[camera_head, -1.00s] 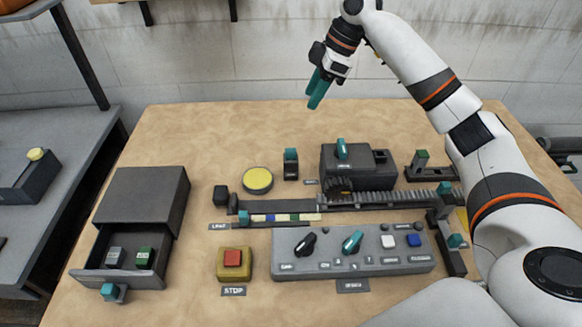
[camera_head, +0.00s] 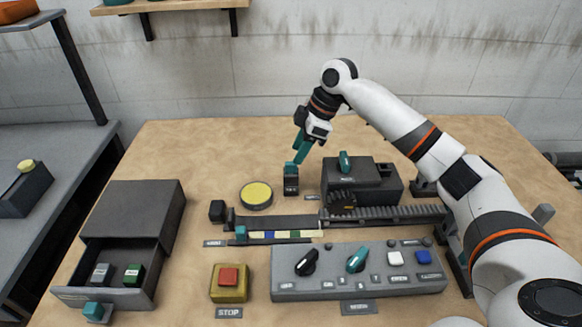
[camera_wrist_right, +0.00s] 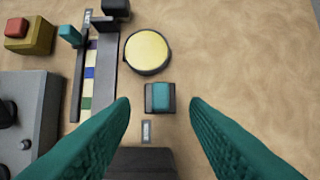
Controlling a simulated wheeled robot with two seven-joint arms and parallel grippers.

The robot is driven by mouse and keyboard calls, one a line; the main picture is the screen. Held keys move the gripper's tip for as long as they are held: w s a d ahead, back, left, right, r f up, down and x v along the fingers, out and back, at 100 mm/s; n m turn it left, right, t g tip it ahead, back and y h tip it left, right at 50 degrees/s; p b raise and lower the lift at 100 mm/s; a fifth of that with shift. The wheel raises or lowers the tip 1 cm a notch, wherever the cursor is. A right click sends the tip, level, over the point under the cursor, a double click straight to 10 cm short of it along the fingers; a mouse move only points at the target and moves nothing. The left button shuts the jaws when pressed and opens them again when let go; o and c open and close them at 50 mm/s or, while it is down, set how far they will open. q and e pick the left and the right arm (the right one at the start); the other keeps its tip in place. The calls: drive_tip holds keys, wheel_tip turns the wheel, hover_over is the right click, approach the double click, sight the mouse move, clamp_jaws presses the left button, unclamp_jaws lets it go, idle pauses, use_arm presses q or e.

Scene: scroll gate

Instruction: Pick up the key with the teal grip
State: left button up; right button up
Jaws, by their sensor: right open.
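The teal-gripped key (camera_head: 291,170) stands in a small dark holder (camera_head: 291,186) behind the long rail, right of the yellow disc. In the right wrist view the teal grip (camera_wrist_right: 161,97) shows from above, centred between the two fingertips. My right gripper (camera_head: 300,152), with teal fingers, is open and empty, just above and slightly behind the key, apart from it. The key's lower part is hidden in the holder. My left gripper is not in view.
A yellow disc (camera_head: 256,195) lies left of the holder. A dark box (camera_head: 362,184) with a teal piece on top stands to its right. The rail (camera_head: 275,222) and grey control panel (camera_head: 360,281) are in front. An open drawer (camera_head: 110,278) is at left. The table behind is clear.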

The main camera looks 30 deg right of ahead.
drive_tip(key=x, duration=0.4)
drive_tip(key=shift+a+f, duration=0.1)
drive_tip(key=shift+f, duration=0.1)
drive_tip(key=shift+c, duration=0.5)
clamp_jaws()
drive_tip(key=shift+r, duration=0.15)
wheel_tip(320, 180, up, 10)
